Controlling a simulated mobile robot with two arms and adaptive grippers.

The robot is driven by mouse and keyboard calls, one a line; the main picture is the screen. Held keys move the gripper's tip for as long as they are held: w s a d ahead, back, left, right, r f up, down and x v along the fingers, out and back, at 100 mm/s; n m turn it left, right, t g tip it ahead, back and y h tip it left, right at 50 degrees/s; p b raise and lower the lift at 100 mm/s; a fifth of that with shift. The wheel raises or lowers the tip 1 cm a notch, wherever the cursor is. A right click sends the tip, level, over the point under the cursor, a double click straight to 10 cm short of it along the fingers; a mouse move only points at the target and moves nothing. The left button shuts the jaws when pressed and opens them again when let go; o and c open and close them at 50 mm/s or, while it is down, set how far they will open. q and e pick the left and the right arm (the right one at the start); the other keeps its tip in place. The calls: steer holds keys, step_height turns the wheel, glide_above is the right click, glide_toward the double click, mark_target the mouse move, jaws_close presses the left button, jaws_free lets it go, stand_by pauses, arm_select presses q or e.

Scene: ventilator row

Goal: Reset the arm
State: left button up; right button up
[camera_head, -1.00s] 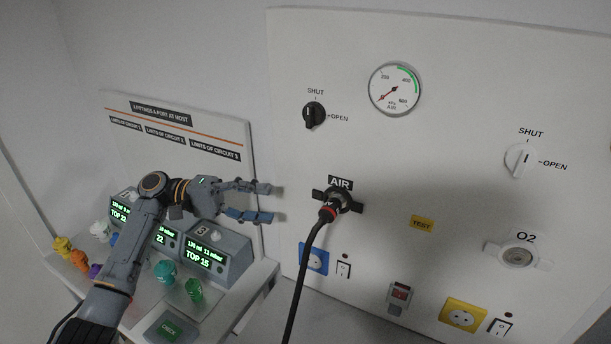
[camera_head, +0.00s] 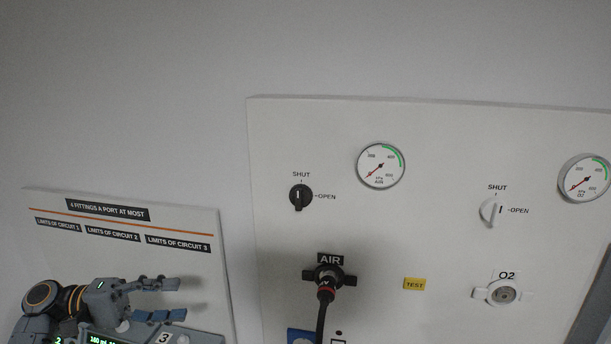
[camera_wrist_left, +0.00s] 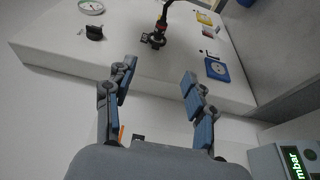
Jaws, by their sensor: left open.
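My left gripper (camera_head: 168,299) is at the lower left of the head view, in front of the limits board. Its two fingers are apart and nothing is between them. In the left wrist view the open fingers (camera_wrist_left: 158,95) point toward the wall panel (camera_wrist_left: 130,60), with a gap between them. My left arm is mostly cut off by the lower edge of the head view. My right gripper does not show in either view.
The white panel (camera_head: 430,230) carries a black air knob (camera_head: 301,197), a white O2 knob (camera_head: 490,212), two gauges and an O2 port (camera_head: 503,293). A black hose is plugged into the AIR port (camera_head: 329,276). The limits board (camera_head: 130,240) stands left.

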arm_select(q)
steer(key=s+d+f+m+y, duration=0.1)
steer(key=s+d+f+y, duration=0.25)
steer(key=f, duration=0.55)
steer(key=s+d+f+g+y, duration=0.1)
steer(key=s+d+f+y, duration=0.2)
steer(key=s+f, duration=0.35)
steer(key=s+d+f+m+y, duration=0.1)
steer(key=s+d+f+y, duration=0.2)
steer(key=f, duration=0.7)
steer(key=s+a+f+m+t+y, duration=0.1)
steer(key=s+a+y, duration=0.25)
steer(key=s, duration=0.35)
steer(key=s+a+f+t+y, duration=0.2)
steer(key=s+a+y, duration=0.1)
steer(key=s+y, duration=0.3)
step_height(320, 180, down, 25)
steer(key=s+g+h, duration=0.1)
steer(key=s+g, duration=0.1)
steer(key=s+a+f+g, duration=0.1)
steer(key=s+a+f, duration=0.1)
steer(key=s+f, duration=1.5)
steer(key=shift+a+f+m, duration=0.15)
steer(key=shift+a+m, duration=0.15)
steer(key=shift+a, duration=0.05)
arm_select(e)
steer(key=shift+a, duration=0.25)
